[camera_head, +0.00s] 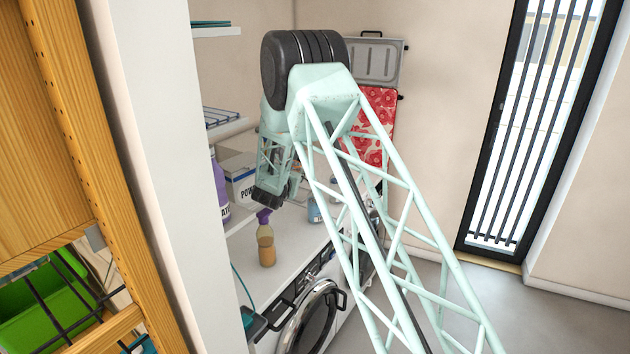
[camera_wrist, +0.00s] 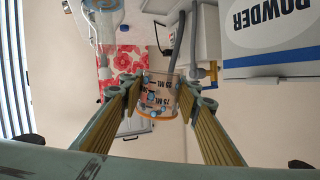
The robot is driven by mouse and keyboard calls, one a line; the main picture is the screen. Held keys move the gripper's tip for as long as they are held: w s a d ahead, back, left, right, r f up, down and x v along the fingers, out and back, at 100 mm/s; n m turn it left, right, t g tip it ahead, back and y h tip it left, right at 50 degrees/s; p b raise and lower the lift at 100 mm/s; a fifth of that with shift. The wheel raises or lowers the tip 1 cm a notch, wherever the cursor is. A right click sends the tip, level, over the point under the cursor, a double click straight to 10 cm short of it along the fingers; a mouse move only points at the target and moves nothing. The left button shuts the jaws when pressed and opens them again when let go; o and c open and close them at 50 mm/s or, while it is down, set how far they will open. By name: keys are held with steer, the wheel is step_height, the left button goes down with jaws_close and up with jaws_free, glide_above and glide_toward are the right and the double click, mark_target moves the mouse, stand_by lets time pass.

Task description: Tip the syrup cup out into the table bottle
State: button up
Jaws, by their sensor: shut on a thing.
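A small clear cup with printed ML marks (camera_wrist: 158,96) sits between the two yellow-padded fingers of my gripper (camera_wrist: 162,104) in the wrist view. My gripper is shut on it. An orange band shows along the cup's lower picture edge; I cannot tell how much syrup is inside. In the head view my gripper (camera_head: 270,194) points down, just above a bottle with tan contents and a purple top (camera_head: 266,244) on the white counter. I cannot tell whether this is the table bottle. The cup is not clear in the head view.
On the counter (camera_head: 286,235) stand a white powder box (camera_head: 237,176), also in the wrist view (camera_wrist: 268,28), a large purple bottle (camera_head: 221,186) at left and a bluish bottle (camera_head: 314,212) at right. A round-door machine (camera_head: 311,316) is below. Shelves (camera_head: 226,128) hang at left.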

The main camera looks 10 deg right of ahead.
steer(key=shift+a+r+p, duration=0.25)
steer(key=shift+r+p, duration=0.15)
steer(key=shift+r, duration=0.65)
steer(key=shift+a+r+n+t+h, duration=0.35)
steer(key=shift+a+n, duration=0.2)
steer(key=shift+n, duration=0.35)
steer(key=shift+r+p, duration=0.85)
steer(key=shift+r, duration=2.15)
steer(key=shift+s+d, duration=0.1)
